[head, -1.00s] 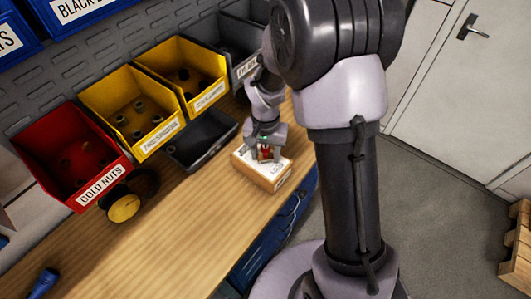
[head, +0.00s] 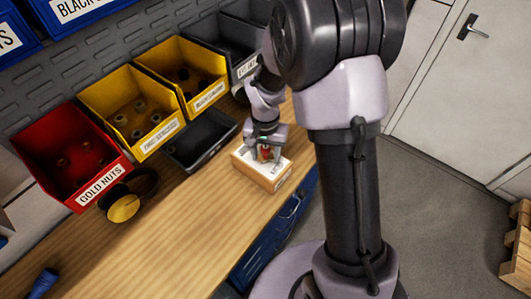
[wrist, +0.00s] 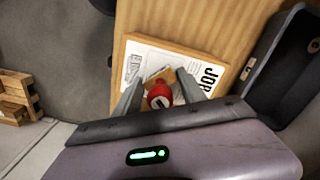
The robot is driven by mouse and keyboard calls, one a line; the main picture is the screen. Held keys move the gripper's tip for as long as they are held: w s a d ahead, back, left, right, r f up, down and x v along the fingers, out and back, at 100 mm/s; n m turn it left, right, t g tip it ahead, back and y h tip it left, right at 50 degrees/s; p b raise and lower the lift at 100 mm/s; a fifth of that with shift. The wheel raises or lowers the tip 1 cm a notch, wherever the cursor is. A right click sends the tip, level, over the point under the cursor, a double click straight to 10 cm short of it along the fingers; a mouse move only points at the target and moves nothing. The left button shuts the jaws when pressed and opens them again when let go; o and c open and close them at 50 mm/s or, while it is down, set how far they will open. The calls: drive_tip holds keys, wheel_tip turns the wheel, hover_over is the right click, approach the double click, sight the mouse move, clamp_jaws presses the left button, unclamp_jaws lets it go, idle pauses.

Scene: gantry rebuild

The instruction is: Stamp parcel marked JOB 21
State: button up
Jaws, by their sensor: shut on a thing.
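The parcel (head: 264,176) is a light brown box with a white label on top, lying at the front edge of the wooden bench. My gripper (head: 265,156) is over the parcel's top, pointing down. In the wrist view my gripper (wrist: 160,88) is shut on a red-topped stamp (wrist: 159,97) between its two grey fingers. The stamp is above or on the label; I cannot tell whether its underside touches.
An empty dark tray (head: 203,141) lies left of the parcel. Behind stand yellow bins (head: 131,110) and a red GOLD NUTS bin (head: 68,157). A black and yellow round thing (head: 124,208) sits by the red bin. The bench front (head: 190,245) is mostly clear.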

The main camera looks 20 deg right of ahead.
wheel_tip(320, 180, up, 7)
drive_tip(key=p, duration=0.5)
drive_tip(key=shift+r, duration=0.1)
idle(0.6)
